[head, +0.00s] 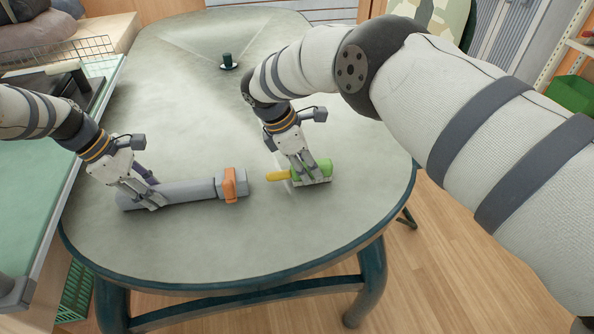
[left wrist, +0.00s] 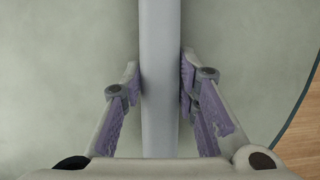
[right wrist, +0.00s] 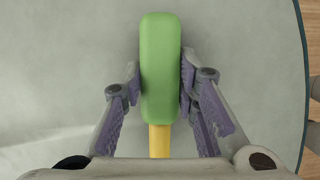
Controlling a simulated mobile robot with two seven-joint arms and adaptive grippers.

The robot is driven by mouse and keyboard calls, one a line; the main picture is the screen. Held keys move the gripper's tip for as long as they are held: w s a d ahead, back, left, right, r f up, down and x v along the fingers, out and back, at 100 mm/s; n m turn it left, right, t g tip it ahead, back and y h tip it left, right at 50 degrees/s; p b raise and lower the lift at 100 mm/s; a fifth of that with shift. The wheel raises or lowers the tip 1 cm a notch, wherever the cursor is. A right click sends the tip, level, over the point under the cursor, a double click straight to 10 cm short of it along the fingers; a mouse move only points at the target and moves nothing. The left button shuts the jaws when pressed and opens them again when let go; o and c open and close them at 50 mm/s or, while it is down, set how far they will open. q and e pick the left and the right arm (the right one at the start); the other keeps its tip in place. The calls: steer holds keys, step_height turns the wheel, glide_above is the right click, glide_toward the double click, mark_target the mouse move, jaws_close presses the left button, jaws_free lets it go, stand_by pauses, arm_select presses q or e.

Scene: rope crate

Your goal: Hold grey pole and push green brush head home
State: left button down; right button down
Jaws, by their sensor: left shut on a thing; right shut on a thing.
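The grey pole (head: 187,191) lies on the table, with an orange collar (head: 229,185) near its right end. My left gripper (head: 146,200) is shut on the pole towards its left end; the left wrist view shows the pole (left wrist: 160,80) between the fingers (left wrist: 161,85). The green brush head (head: 325,168) has a yellow peg (head: 278,176) that points left towards the pole's collar end. My right gripper (head: 308,176) is shut on the green brush head, also seen in the right wrist view (right wrist: 160,70). A gap separates the peg tip from the pole's end.
The pale table top (head: 190,85) has a dark rim and is mostly clear. A wire basket (head: 85,50) and green-topped counter (head: 35,190) are at the left.

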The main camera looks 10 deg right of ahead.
mark_target(325, 162)
arm_select(q)
steer(key=shift+s+f, duration=0.1)
steer(key=shift+f, duration=0.1)
arm_select(e)
steer(key=shift+d, duration=0.1)
steer(key=shift+s+d, duration=0.1)
steer(key=shift+d, duration=0.8)
steer(key=shift+f, duration=0.1)
stand_by(1.4)
steer(key=shift+d, duration=1)
steer(key=shift+d, duration=0.1)
stand_by(1.3)
steer(key=shift+d, duration=0.9)
steer(key=shift+s, duration=0.1)
steer(key=shift+s+d, duration=0.1)
steer(key=shift+d, duration=2.4)
